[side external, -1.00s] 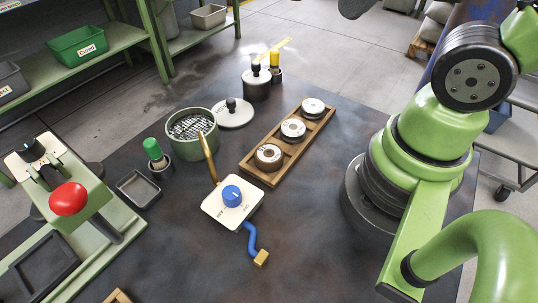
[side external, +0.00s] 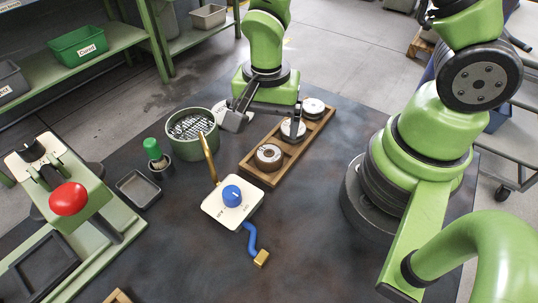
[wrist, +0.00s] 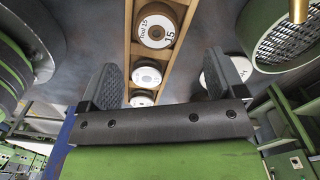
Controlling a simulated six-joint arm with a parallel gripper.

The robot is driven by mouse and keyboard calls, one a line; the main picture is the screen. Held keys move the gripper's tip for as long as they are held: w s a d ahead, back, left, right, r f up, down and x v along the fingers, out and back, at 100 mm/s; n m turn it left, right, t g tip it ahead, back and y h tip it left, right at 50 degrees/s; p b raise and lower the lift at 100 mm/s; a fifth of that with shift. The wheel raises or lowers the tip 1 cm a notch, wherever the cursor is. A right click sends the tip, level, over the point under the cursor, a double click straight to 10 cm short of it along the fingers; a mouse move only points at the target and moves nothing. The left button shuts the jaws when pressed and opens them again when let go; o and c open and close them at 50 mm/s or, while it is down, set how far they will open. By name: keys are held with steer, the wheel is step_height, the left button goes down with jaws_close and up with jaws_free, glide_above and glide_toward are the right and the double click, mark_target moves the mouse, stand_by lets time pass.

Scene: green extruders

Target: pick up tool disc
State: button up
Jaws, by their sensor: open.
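Three round tool discs sit in a row in a wooden rack (side external: 259,176). The near disc (side external: 268,156) has a brown rim, and in the wrist view this disc (wrist: 157,27) carries a label with 15. The middle disc (side external: 288,133) is white and partly hidden by a finger. The far disc (side external: 313,106) is pale. My gripper (side external: 265,124) is open and empty above the rack's left side. In the wrist view, the middle disc (wrist: 146,76) and far disc (wrist: 141,100) show between the fingers of my gripper (wrist: 161,72).
A green pot with a mesh inside (side external: 191,153) stands left of my gripper. A plate with a blue knob (side external: 231,194) and brass lever is in front.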

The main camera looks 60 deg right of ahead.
mark_target(269, 152)
steer(key=shift+s+f, duration=0.2)
steer(key=shift+f, duration=3.4)
steer(key=c, duration=1.3)
